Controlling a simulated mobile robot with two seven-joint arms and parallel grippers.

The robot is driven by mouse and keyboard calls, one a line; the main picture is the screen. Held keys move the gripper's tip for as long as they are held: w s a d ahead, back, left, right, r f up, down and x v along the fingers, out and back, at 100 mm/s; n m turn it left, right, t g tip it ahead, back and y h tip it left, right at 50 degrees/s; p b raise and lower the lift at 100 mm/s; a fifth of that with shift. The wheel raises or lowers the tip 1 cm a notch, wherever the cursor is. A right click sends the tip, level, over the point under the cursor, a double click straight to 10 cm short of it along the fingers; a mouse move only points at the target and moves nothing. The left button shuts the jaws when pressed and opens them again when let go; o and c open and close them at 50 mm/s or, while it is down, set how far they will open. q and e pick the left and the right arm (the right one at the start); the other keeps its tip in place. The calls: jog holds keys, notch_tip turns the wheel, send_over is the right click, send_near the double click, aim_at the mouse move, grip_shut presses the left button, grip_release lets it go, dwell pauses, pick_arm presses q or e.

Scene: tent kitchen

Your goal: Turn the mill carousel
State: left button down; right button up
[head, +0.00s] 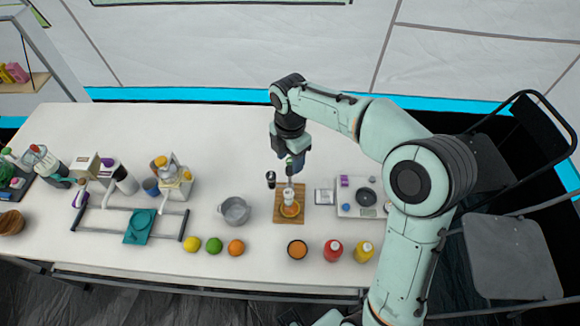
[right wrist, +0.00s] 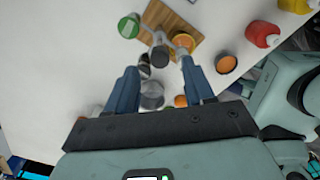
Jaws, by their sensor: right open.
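The mill carousel stands on a wooden board (head: 281,217), also in the right wrist view (right wrist: 155,14). Its round orange part (head: 290,210) shows in the right wrist view (right wrist: 183,43) too. A pale upright piece (head: 289,195) rises from it. A green-topped part (right wrist: 129,26) and a dark-topped part (right wrist: 160,56) show at the board in the right wrist view; I cannot tell how they join. My right gripper (head: 296,166) is above the carousel, fingers apart and empty, as the right wrist view (right wrist: 158,68) shows. It partly hides the carousel's top. My left gripper is out of view.

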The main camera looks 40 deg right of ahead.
aim_at(290, 168)
jog(key=shift+f, duration=1.95)
grip_shut()
